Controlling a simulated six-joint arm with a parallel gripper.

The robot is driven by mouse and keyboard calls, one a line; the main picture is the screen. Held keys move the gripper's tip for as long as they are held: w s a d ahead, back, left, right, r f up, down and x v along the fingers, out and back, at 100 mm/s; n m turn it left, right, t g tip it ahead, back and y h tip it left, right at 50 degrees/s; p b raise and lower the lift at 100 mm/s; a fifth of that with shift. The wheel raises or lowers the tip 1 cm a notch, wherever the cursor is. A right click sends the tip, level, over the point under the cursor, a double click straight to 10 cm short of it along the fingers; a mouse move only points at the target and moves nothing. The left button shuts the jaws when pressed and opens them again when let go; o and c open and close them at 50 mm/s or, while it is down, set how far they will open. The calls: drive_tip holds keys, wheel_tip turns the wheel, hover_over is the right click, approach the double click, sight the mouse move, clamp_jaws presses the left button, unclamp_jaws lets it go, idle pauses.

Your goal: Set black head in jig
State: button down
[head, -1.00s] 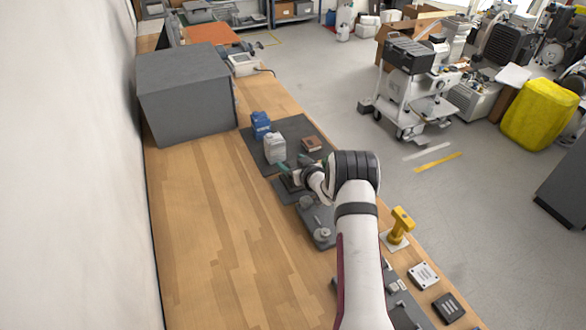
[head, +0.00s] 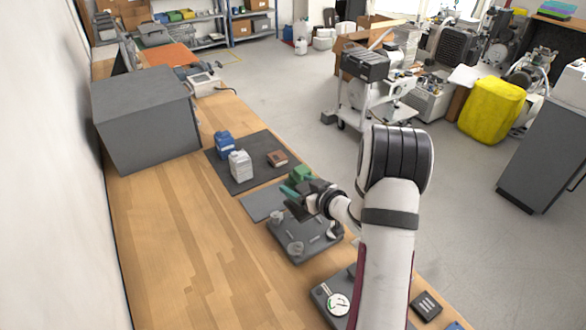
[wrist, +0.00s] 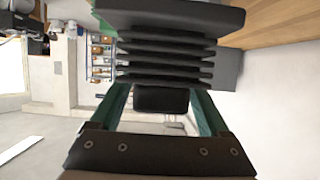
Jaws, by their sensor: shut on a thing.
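My gripper (head: 296,193), with green fingers, is shut on the black head. In the wrist view the black head (wrist: 165,58) is a dark block with several stacked fins and a wide flat plate, held between the green fingers (wrist: 205,112). In the head view the black head (head: 296,211) is small, dark and partly hidden by my gripper. It is above the bench, near the far edge of a dark grey fixture plate (head: 300,250) with round posts, which looks like the jig. My wrist hides part of this plate.
A dark mat (head: 237,181) holds a blue bottle (head: 224,146), a pale jug (head: 240,166) and a brown block (head: 277,158). A plain grey pad (head: 258,206) lies before it. A large grey box (head: 147,125) stands at the left. The wooden bench left of the plate is clear.

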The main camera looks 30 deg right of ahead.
drive_tip(key=shift+s+a+f, duration=0.15)
drive_tip(key=shift+s+a, duration=0.05)
drive_tip(key=shift+s, duration=0.3)
drive_tip(key=shift+f, duration=2.4)
drive_tip(key=shift+f, duration=1.05)
unclamp_jaws()
drive_tip(key=shift+r, duration=3.5)
